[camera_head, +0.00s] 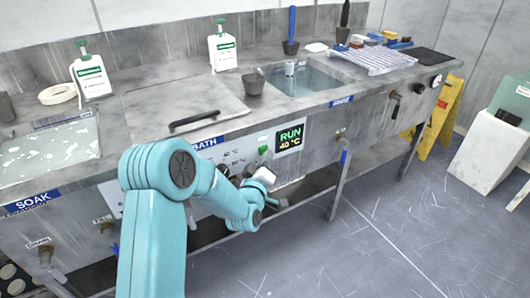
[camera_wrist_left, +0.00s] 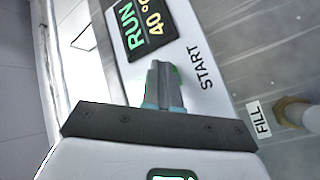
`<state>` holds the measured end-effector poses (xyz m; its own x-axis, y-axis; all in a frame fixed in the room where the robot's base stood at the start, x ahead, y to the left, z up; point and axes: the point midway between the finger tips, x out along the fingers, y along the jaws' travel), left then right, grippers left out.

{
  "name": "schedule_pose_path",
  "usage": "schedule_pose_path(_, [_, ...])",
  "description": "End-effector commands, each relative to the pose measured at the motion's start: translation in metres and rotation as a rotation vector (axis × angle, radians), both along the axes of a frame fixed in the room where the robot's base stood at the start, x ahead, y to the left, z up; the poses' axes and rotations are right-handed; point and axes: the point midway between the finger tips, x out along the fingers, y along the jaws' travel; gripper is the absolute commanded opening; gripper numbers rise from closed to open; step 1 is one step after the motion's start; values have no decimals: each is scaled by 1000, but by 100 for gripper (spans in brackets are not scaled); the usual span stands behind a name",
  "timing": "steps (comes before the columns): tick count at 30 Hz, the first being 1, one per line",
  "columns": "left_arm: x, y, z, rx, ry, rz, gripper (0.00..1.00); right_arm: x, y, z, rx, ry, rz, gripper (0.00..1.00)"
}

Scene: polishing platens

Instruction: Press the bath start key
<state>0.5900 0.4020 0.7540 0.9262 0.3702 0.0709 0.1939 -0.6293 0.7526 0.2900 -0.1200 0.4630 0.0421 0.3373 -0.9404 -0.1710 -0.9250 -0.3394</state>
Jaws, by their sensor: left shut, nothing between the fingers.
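The bath start key is a green key (camera_head: 263,150) on the bath's front panel, left of the lit display (camera_head: 289,138), which reads RUN and 40 °C. My left gripper (camera_head: 262,161) is at the panel, right at the key. In the left wrist view its closed fingers (camera_wrist_left: 163,84) cover most of the key, with bits of green showing at their tips. The START label (camera_wrist_left: 201,68) is beside them. The fingers appear to be on or very close to the key; contact itself is hidden. My right gripper is not in view.
The bath's closed lid (camera_head: 187,106) has a black handle. A soak tank (camera_head: 50,150) is at left and an open rinse basin (camera_head: 305,82) at right. Bottles, a cup and brushes stand along the bench. A yellow floor sign (camera_head: 442,120) stands at its right end.

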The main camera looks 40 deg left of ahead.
Motion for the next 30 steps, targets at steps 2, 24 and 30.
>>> schedule_pose_path(2, [-1,-2,-1,-1,-2,1,0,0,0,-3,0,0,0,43])
schedule_pose_path(24, [-12,-29,-2,0,-1,-2,0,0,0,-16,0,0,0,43])
schedule_pose_path(30, [-19,-48,-2,0,-2,-3,0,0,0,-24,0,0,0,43])
